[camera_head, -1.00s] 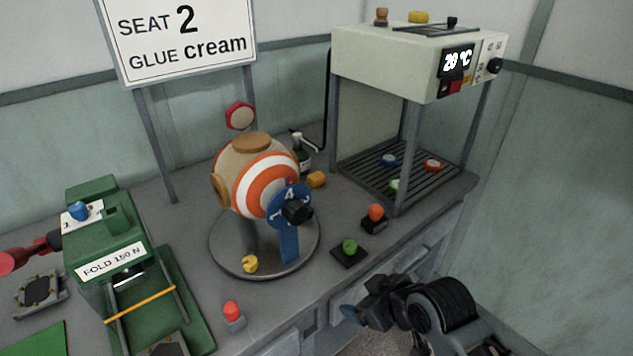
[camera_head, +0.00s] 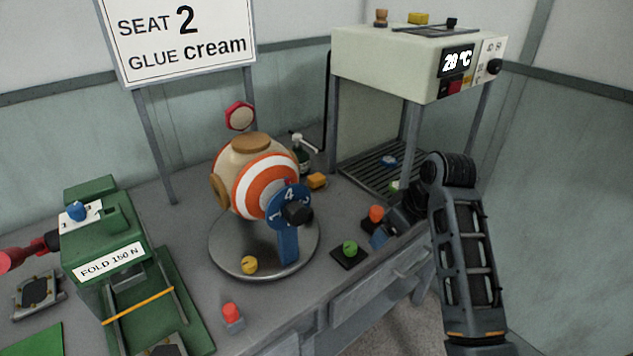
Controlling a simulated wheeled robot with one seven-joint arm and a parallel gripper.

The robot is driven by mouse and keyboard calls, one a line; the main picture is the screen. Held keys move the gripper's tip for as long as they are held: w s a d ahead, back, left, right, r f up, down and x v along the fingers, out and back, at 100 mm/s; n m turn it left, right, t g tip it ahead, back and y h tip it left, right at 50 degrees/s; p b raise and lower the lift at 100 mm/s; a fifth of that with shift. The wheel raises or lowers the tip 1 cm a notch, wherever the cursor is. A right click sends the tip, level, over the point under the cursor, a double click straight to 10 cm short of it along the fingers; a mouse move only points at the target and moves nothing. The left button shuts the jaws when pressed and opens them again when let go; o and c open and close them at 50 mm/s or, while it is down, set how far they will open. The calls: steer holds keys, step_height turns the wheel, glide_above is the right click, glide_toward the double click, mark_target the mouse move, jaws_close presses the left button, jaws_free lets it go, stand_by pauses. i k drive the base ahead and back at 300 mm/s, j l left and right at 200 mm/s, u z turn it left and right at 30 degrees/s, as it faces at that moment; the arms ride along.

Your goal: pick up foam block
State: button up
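No object is labelled as the foam block, and I cannot tell for certain which one it is. A small orange-yellow block (camera_head: 317,181) lies on the bench beside the ball and the pump bottle. A dark piece with an orange-red knob (camera_head: 376,213) sits near the bench's front edge, partly hidden by my gripper.
A striped ball (camera_head: 265,180) stands on a round metal plate (camera_head: 222,258). A black pad with a green knob (camera_head: 350,250) lies left of my gripper. The heater cabinet (camera_head: 385,65) with its slatted rack stands behind my arm. A green folding press (camera_head: 105,240) is left.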

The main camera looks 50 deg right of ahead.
mark_target(316, 180)
steer(key=i+l, duration=0.7)
steer(key=i, duration=0.2)
